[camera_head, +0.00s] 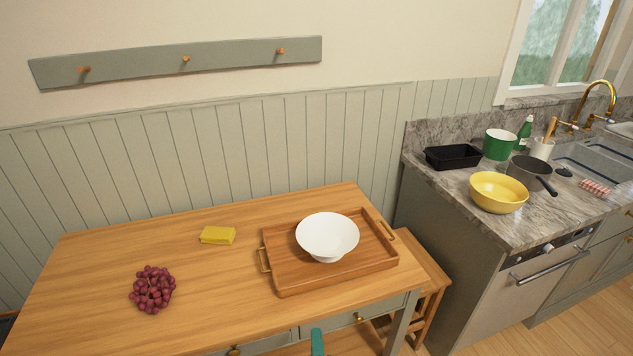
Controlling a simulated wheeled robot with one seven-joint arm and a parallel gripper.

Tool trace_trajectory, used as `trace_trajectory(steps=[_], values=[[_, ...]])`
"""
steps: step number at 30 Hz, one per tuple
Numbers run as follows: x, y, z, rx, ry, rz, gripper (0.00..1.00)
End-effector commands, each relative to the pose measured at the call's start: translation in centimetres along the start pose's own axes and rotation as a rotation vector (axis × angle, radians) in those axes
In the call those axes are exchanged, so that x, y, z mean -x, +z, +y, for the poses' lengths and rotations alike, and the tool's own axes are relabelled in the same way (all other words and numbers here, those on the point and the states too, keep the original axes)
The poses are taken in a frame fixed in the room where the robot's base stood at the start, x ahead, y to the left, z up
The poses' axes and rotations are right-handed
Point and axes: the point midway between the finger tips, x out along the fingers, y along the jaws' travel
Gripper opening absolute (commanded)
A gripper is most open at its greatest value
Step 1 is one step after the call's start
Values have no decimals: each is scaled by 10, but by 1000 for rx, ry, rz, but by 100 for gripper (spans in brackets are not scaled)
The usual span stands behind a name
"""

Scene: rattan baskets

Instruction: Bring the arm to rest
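My gripper is not clearly in view. A narrow teal piece (317,342) rises from the bottom edge, in front of the table drawers. I cannot tell what it belongs to. On the wooden table (110,255), a white bowl (327,235) stands upright on a wooden tray (287,284) with brass handles. A bunch of red grapes (153,289) lies at the left of the table. A yellow block-like packet (218,235) lies between the grapes and the tray, towards the wall.
A marble counter (456,197) at the right holds a yellow bowl (498,192), a black pan (453,157), a green pot (499,144) and a grey saucepan (529,172). A wooden stool or bench (425,275) stands between table and counter. The table's front middle is clear.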

Motion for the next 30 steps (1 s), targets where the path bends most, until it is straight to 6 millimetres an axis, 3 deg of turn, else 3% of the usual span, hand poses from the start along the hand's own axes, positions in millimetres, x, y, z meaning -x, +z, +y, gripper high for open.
trace_trajectory(steps=[6,15,24,30], values=[[33,-1,54,276,-16,34,25],[96,1,108,697,-40,88,25],[174,8,142,1138,-58,132,25],[225,13,151,1404,-70,161,25]])
